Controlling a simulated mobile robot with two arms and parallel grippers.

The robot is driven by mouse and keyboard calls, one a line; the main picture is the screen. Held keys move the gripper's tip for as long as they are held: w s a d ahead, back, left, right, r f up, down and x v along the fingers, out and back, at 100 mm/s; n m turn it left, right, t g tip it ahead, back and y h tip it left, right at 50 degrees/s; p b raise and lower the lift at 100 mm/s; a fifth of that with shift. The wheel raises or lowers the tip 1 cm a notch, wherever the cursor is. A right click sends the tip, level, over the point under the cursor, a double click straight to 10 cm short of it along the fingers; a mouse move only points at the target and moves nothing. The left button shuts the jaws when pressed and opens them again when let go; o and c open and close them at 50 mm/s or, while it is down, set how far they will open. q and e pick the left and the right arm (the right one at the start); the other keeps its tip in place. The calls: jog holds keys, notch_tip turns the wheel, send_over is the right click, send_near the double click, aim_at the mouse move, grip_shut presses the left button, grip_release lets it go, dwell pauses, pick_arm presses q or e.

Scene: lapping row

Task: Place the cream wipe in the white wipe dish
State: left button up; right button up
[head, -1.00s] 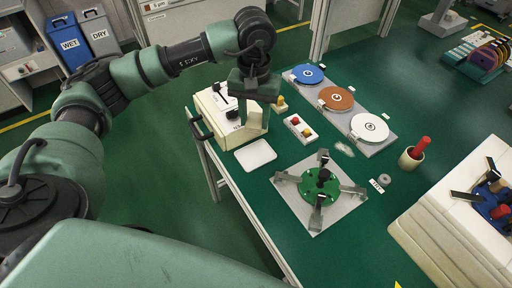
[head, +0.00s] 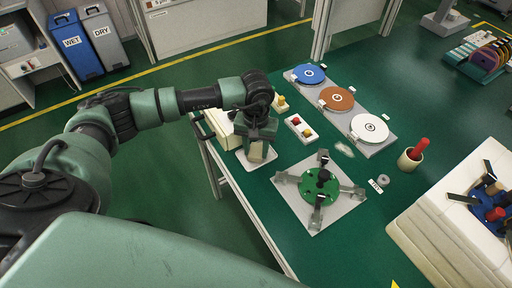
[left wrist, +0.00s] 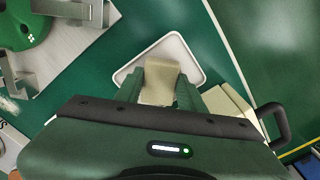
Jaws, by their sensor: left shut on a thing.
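The cream wipe (head: 256,153) hangs between the fingers of my left gripper (head: 257,147), which is shut on it. In the left wrist view the wipe (left wrist: 159,82) shows between the two green fingers of the gripper (left wrist: 158,93). The white wipe dish (head: 249,168) is a shallow rounded tray on the green bench, directly below the gripper and partly hidden by it. The dish rim also shows around the wipe in the left wrist view (left wrist: 195,68). I cannot tell whether the wipe touches the dish. My right gripper is not in view.
A cream box (head: 220,128) stands behind the dish at the bench edge, partly covered by my arm. A green fixture with clamps (head: 312,186) is right of the dish.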

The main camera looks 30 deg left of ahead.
aim_at(256, 151)
pick_arm(q)
jog(key=shift+f, duration=0.15)
jog(key=o, duration=1.3)
jog(key=shift+r, duration=0.3)
notch_tip(256, 151, up, 12)
jog(key=shift+f+b, duration=0.1)
jog(key=shift+b, duration=1)
